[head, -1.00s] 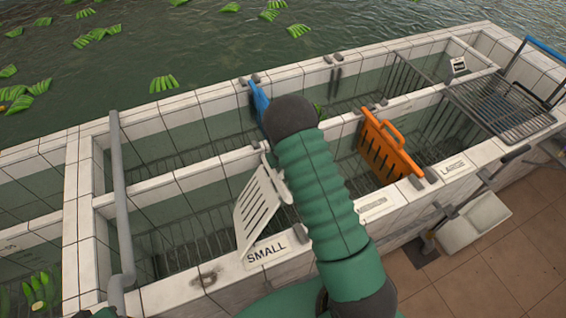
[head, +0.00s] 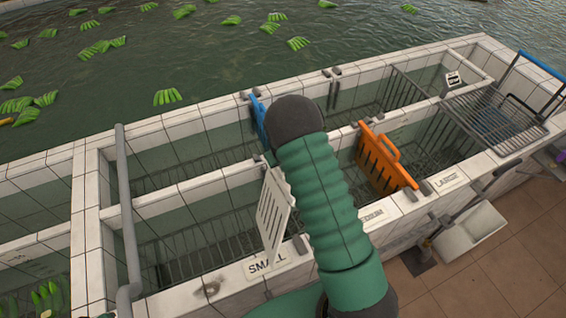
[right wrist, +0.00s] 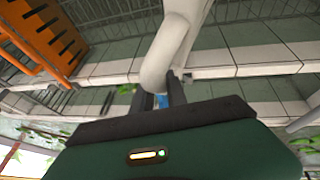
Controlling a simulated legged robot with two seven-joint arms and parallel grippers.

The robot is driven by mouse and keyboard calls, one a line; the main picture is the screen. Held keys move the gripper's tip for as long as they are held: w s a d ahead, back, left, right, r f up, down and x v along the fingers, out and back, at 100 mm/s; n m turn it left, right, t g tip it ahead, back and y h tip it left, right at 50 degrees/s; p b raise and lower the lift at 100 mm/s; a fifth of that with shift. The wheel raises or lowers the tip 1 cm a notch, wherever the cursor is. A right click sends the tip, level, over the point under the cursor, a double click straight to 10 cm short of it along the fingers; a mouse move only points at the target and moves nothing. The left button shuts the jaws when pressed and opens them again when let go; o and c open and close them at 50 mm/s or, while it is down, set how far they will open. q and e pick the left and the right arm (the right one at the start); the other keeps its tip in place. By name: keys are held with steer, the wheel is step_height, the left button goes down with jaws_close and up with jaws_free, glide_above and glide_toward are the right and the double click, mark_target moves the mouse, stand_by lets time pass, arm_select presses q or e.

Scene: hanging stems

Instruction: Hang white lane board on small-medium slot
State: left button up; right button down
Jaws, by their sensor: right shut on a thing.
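The white slotted lane board (head: 273,215) stands roughly upright over the front lane in the head view, its lower tip overlapping the SMALL label (head: 265,262). In the right wrist view its pale handle (right wrist: 172,55) is between the fingers of my right gripper (right wrist: 160,98), which is shut on it. In the head view, my green right arm hides that gripper and part of the board. A grey clip (head: 301,245) on the front wall, between the SMALL and MEDIUM labels, is just right of the board. I cannot tell whether they touch. My left gripper is not in view.
An orange board (head: 381,160) hangs to the right, across the front lane. A blue board (head: 257,117) stands in the back lane, partly hidden by my arm. A grey pipe (head: 124,200) crosses at left. A wire rack (head: 492,115) sits at the right end.

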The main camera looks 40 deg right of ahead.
step_height(320, 180, up, 7)
steer(key=p, duration=0.4)
steer(key=shift+r, duration=0.2)
steer(key=shift+r+p, duration=0.8)
steer(key=shift+r, duration=0.85)
step_height(320, 180, up, 5)
